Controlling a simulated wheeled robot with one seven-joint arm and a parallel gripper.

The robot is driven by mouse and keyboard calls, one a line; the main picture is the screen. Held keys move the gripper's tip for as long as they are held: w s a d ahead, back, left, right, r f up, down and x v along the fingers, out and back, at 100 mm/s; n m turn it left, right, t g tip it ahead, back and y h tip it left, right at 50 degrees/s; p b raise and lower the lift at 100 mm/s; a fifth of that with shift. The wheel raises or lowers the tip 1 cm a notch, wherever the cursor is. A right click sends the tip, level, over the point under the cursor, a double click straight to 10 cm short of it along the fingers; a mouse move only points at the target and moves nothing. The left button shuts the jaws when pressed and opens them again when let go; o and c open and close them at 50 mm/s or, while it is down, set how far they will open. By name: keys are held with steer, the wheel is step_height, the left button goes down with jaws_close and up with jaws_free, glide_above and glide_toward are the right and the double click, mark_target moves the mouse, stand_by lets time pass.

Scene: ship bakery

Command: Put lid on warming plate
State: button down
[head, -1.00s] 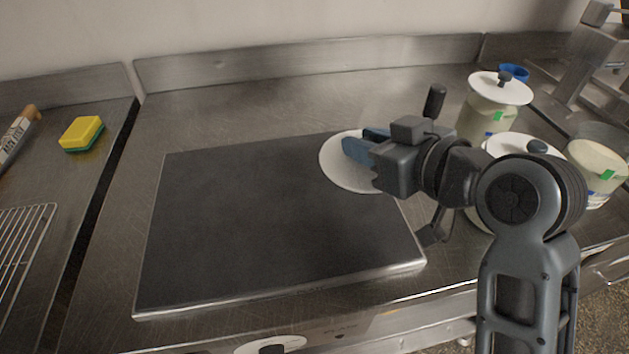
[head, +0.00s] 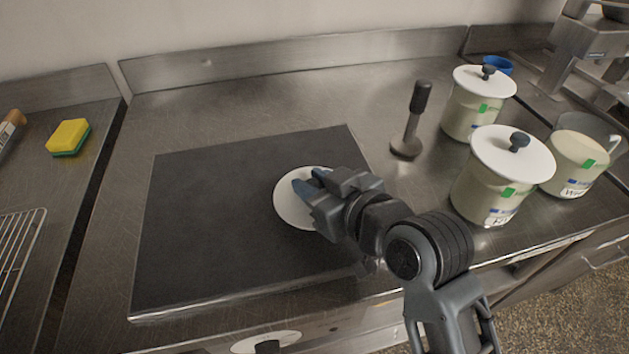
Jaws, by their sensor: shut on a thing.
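The warming plate (head: 205,225) is a large dark flat slab on the steel counter. A round white lid (head: 291,212) is at the right half of the plate, and I cannot tell whether it touches the surface. My gripper (head: 307,183) is over the lid with its blue fingers shut at the lid's middle. The fingers hide the lid's knob, and my gripper's body covers its right edge.
Two lidded white pots, one at the back (head: 467,117) and one nearer (head: 482,196), stand right of the plate. An open container (head: 580,150) is beside them. A dark-handled tool (head: 412,120) stands behind my arm. A yellow sponge (head: 68,137) and wire rack (head: 18,245) are left.

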steer(key=shift+s+f+b, duration=0.1)
steer(key=shift+f+b, duration=0.3)
steer(key=shift+f, duration=0.35)
steer(key=c, duration=0.9)
jaws_free()
steer(key=shift+f, duration=0.2)
steer(key=shift+o, duration=0.2)
steer(key=shift+r, duration=0.2)
steer(key=v, duration=0.4)
steer(key=r+v, duration=0.1)
steer(key=v, duration=0.7)
steer(key=shift+r, duration=0.35)
